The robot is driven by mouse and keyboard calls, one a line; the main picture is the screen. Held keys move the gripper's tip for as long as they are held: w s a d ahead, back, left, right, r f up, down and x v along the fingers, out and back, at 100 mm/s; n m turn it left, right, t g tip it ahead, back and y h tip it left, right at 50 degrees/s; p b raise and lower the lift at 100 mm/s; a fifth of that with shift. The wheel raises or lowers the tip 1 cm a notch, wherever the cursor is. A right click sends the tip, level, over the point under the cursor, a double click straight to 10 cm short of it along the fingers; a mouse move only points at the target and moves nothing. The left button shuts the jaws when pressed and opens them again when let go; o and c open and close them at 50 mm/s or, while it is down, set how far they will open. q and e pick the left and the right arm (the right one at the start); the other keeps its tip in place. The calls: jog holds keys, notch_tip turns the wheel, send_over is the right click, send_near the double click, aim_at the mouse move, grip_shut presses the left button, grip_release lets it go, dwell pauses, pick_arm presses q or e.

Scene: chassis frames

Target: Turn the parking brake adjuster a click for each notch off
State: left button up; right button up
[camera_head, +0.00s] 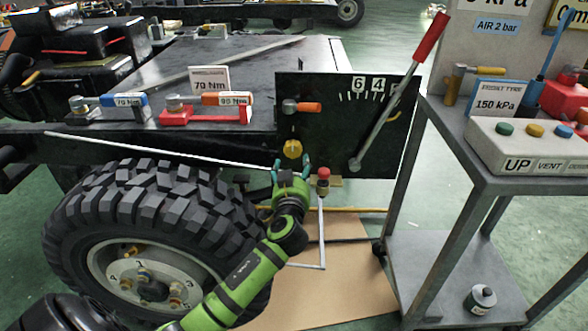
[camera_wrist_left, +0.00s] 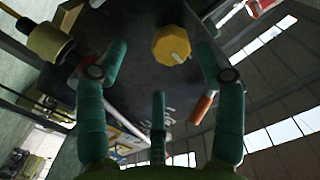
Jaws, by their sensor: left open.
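The dark panel (camera_head: 310,135) carries a yellow faceted knob (camera_head: 292,149), probably the adjuster. A lever (camera_head: 385,115) with a red handle (camera_head: 431,37) leans up to the right across a notched scale (camera_head: 362,96); 6 and 4 are readable, and the lever passes right of the 4. My left gripper (camera_head: 291,170) is open and empty just below the knob. In the left wrist view the knob (camera_wrist_left: 172,44) shows between the spread fingers (camera_wrist_left: 161,46), apparently apart from them, with a pale mark on its face. My right gripper is not in view.
A small orange-handled valve (camera_head: 302,107) is above the knob. A red-capped fitting (camera_head: 323,172) stands close right of my left gripper. A big tyre (camera_head: 150,235) is at the left, and a grey cart (camera_head: 480,150) at the right. Torque wrenches lie on the chassis top (camera_head: 250,70).

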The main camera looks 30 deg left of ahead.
aim_at(293, 150)
pick_arm(q)
jog(key=shift+w+a+r+n+y, duration=0.1)
jog(key=shift+a+r+n+y, duration=0.05)
jog(key=shift+r, duration=0.3)
jog(key=shift+w+a+r+n+y, duration=0.1)
jog(key=shift+r+n+y, duration=0.05)
jog(key=shift+r, duration=0.3)
jog(key=x, duration=0.6)
jog(key=shift+w+a+b, duration=0.1)
jog(key=shift+w+b, duration=0.1)
jog(key=shift+b, duration=0.2)
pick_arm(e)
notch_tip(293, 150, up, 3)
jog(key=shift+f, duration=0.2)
pick_arm(q)
jog(key=c, duration=1.1)
